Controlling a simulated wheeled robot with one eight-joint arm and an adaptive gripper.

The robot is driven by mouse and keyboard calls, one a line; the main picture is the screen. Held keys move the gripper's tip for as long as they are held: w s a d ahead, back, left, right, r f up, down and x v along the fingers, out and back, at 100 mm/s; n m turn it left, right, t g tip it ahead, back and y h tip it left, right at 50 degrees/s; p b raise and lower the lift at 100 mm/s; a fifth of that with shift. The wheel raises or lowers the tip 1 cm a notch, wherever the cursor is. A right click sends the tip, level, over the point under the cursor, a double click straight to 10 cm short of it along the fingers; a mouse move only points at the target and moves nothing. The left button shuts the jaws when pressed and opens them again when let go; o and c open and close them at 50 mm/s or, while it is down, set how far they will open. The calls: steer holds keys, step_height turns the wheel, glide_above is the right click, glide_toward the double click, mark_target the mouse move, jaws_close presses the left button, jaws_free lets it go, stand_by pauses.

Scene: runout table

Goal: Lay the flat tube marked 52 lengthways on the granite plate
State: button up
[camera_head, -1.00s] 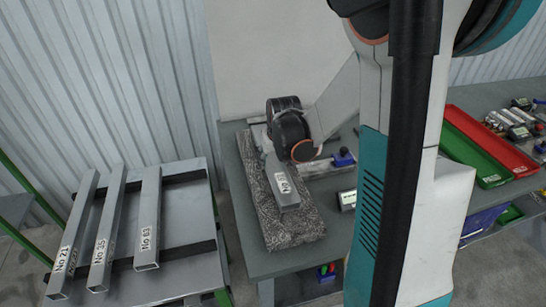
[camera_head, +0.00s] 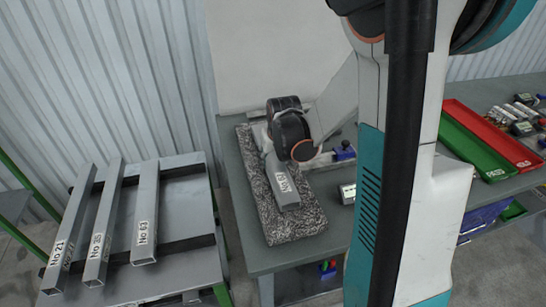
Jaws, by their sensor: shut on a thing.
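A grey flat tube (camera_head: 288,201) with a white label, too small to read surely, points along the length of the speckled granite plate (camera_head: 300,227). It is over the plate's middle, its near end short of the plate's near edge. I cannot tell whether its underside touches the plate. My gripper (camera_head: 268,152) is shut on the tube's far part; the dark wrist hides most of the fingers and the tube's far end.
Three grey tubes marked 21 (camera_head: 68,230), 35 (camera_head: 105,220) and 63 (camera_head: 146,210) lie on a rack at left. A small gauge (camera_head: 347,194) and a blue-fitted part (camera_head: 343,151) lie right of the plate. Green (camera_head: 477,150) and red (camera_head: 505,135) trays stand farther right.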

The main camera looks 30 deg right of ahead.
steer(key=shift+f, duration=0.25)
steer(key=o, duration=1.6)
steer(key=shift+c, duration=0.2)
steer(key=v, duration=1.2)
steer(key=shift+s, duration=0.1)
